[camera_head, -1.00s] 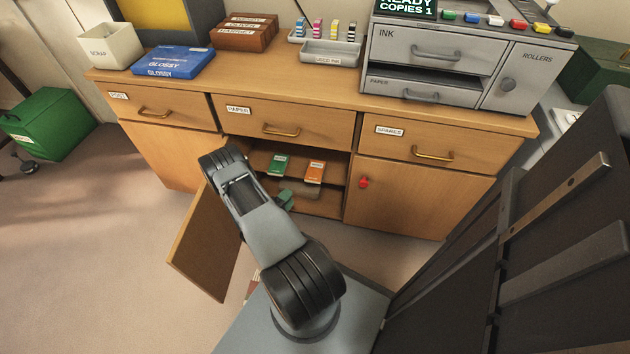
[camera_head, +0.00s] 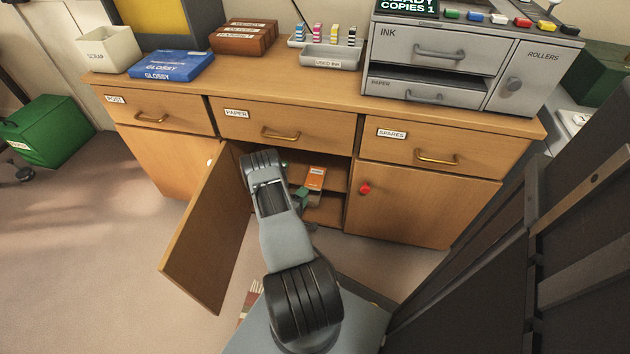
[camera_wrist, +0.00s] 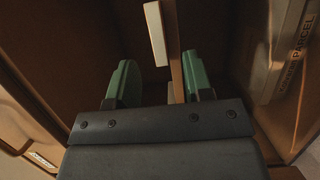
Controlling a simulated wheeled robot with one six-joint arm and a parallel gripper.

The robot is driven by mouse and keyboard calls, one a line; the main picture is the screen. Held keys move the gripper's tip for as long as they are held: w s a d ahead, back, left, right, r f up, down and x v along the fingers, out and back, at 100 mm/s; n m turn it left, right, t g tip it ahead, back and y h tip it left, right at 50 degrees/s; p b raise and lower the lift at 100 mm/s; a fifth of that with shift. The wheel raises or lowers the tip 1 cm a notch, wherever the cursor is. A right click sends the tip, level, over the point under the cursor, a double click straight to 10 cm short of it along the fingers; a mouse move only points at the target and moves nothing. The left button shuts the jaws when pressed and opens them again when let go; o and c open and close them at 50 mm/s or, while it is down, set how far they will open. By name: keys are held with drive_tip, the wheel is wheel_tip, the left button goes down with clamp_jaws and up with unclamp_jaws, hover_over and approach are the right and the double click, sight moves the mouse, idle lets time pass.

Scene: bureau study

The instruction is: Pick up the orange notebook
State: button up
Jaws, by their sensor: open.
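The orange notebook (camera_head: 316,178) lies on the shelf inside the open middle cabinet, with a pale label on its cover. My gripper (camera_head: 301,197) is at the cabinet opening, just left of and in front of the notebook, partly hidden by my arm. In the wrist view my gripper (camera_wrist: 159,80) shows two green fingers spread apart, with nothing held between them. A pale slab (camera_wrist: 155,33) and the brown shelf edge (camera_wrist: 173,45) lie beyond the fingers. I cannot tell whether the slab is the notebook's edge; no orange shows there.
The open cabinet door (camera_head: 208,235) stands out on the left of my arm. In the wrist view a pale parcel (camera_wrist: 285,50) is at the right. The closed spares cabinet (camera_head: 420,200) is on the right.

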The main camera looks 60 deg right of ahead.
sight(315, 178)
drive_tip(key=shift+w+d+b, duration=0.1)
drive_tip(key=shift+d+b, duration=0.45)
drive_tip(key=shift+d, duration=1.5)
drive_tip(key=shift+c, duration=0.5)
clamp_jaws()
